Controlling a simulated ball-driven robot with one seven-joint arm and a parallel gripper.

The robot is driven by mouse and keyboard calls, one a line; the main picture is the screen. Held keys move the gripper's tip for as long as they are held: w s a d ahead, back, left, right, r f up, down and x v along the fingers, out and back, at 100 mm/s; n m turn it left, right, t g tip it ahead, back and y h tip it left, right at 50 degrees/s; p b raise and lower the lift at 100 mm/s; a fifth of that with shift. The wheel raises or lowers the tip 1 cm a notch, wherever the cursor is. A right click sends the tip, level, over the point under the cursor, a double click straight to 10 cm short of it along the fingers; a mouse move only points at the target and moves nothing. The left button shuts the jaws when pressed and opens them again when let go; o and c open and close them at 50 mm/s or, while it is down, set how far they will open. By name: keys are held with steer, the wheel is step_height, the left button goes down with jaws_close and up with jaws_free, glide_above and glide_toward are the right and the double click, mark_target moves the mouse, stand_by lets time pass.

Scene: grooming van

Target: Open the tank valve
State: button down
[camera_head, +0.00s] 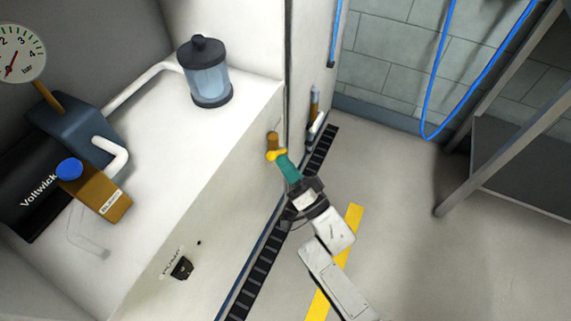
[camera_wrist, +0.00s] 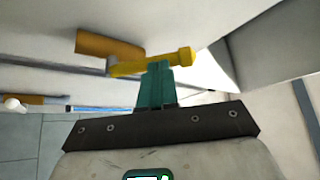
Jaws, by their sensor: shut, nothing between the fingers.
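The tank valve is a brass stub (camera_head: 272,138) with a yellow lever (camera_head: 277,154), on the white cabinet's front face. In the wrist view the brass body (camera_wrist: 105,46) lies left of the lever (camera_wrist: 150,64), which runs sideways to a rounded knob at its right end. My gripper (camera_head: 283,159) has teal fingers, shut with nothing between them. In the wrist view the fingertips (camera_wrist: 157,66) come up against the lower side of the lever near its knob. I cannot tell whether they touch it. The fingertips hide a little of the lever's lower edge.
A pump (camera_head: 75,160) with a pressure gauge (camera_head: 20,52) and a clear canister (camera_head: 207,72) stand on the white cabinet top. A black switch (camera_head: 181,268) is on the cabinet front. A blue hose (camera_head: 430,95) hangs near a grey metal table (camera_head: 520,165). Open floor lies between.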

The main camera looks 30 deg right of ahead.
steer(key=shift+w+d+r+m+g+h+p, duration=0.4)
steer(key=shift+d+r+m+g+h+p, duration=0.25)
steer(key=shift+m+p, duration=1.1)
steer(key=shift+w+d+r+m+g+h+p, duration=0.4)
steer(key=shift+r+m+g+h+p, duration=0.25)
steer(key=shift+m+p, duration=1.1)
steer(key=shift+w+d+r+m+g+h+p, duration=0.4)
steer(key=shift+d+m+g+h+p, duration=0.3)
steer(key=shift+m+p, duration=1.05)
steer(key=shift+a+n+p, duration=0.1)
steer(key=shift+n+p, duration=0.25)
steer(key=shift+p, duration=0.1)
